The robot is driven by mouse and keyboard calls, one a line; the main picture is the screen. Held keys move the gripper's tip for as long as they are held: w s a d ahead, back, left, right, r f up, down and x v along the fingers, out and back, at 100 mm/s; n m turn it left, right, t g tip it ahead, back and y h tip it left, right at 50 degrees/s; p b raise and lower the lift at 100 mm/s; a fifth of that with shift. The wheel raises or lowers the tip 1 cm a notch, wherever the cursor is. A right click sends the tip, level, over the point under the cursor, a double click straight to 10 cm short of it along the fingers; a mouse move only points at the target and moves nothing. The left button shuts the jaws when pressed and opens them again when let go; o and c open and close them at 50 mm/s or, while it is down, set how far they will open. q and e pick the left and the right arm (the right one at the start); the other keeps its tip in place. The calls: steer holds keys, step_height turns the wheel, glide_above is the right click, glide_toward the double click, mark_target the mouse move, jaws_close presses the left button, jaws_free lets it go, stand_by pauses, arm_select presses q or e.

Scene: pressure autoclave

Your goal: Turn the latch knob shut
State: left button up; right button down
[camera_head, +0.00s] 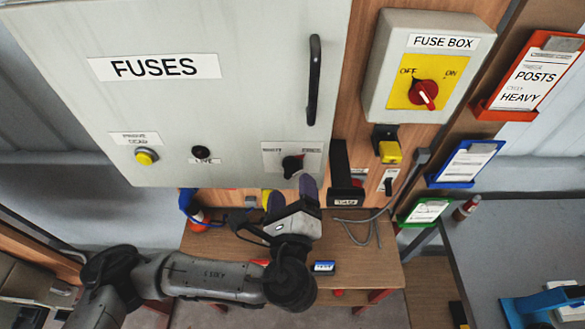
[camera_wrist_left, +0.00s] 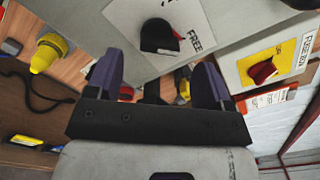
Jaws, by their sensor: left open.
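The latch knob (camera_head: 292,165) is a black round knob with a small red mark, low on the grey door labelled FUSES (camera_head: 200,100). A white label lies behind it. In the left wrist view the knob (camera_wrist_left: 158,37) stands ahead of the fingers, and the label (camera_wrist_left: 197,28) reads FREE beside the red mark. My left gripper (camera_head: 290,197), with purple fingers, is just below the knob in the head view. It is open and empty, and the fingers (camera_wrist_left: 157,78) are apart from the knob. My right gripper is not in view.
A fuse box (camera_head: 398,55) with a red switch (camera_head: 424,94) is on the wall at right. The door has a black handle (camera_head: 314,80) and a yellow button (camera_head: 146,157). A wooden bench (camera_head: 380,262) stands below. Coloured card holders line the right side.

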mark_target(292, 174)
arm_select(q)
steer(key=shift+w, duration=2.6)
steer(key=c, duration=0.9)
